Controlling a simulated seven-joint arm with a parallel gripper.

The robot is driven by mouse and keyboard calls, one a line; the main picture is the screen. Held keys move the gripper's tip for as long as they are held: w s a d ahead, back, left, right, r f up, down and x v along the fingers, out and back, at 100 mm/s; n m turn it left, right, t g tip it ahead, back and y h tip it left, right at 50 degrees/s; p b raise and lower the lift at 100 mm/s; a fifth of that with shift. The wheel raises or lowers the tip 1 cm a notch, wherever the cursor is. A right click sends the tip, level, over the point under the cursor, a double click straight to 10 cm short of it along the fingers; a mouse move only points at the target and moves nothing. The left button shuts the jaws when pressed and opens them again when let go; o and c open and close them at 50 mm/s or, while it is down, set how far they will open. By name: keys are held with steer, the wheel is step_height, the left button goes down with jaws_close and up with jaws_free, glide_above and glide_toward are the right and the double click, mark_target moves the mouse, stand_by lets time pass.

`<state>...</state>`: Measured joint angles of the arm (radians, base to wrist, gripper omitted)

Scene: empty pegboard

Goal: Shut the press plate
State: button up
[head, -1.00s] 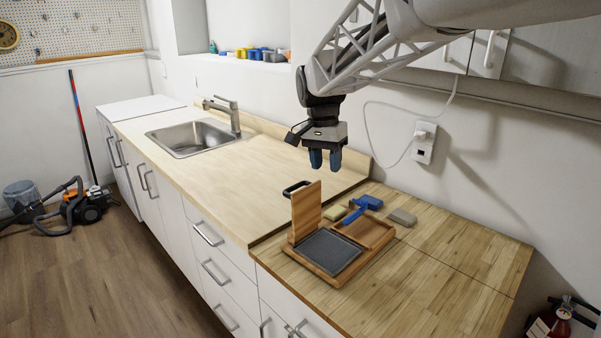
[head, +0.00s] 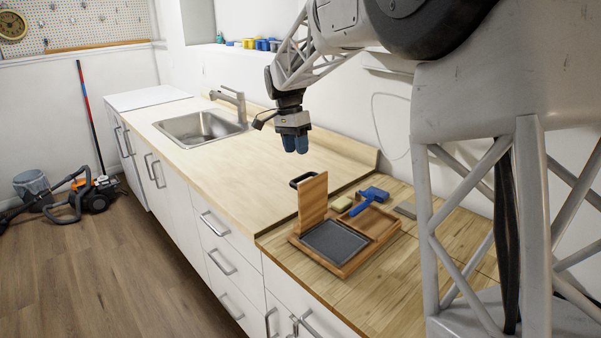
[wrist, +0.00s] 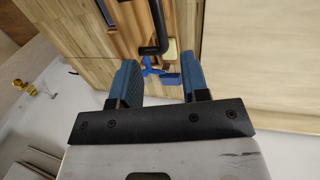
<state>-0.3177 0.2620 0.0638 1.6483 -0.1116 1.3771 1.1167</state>
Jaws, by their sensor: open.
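The press plate (head: 312,202) is a wooden board standing upright, open, at the left edge of its wooden base. A black handle (head: 300,182) sticks out near its top, on the left side. A dark grey pad (head: 334,242) lies flat and uncovered in the base. My gripper (head: 295,146) is open and empty, pointing down above the counter behind the plate, higher than the handle and apart from it. In the wrist view, the handle (wrist: 154,49) appears ahead, between the two blue fingers.
The pale counter (head: 245,165) towards the sink (head: 200,127) is clear. The wall runs behind.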

mark_target(307, 197)
steer(key=shift+f, duration=0.1)
steer(key=shift+x, duration=3.8)
jaws_close()
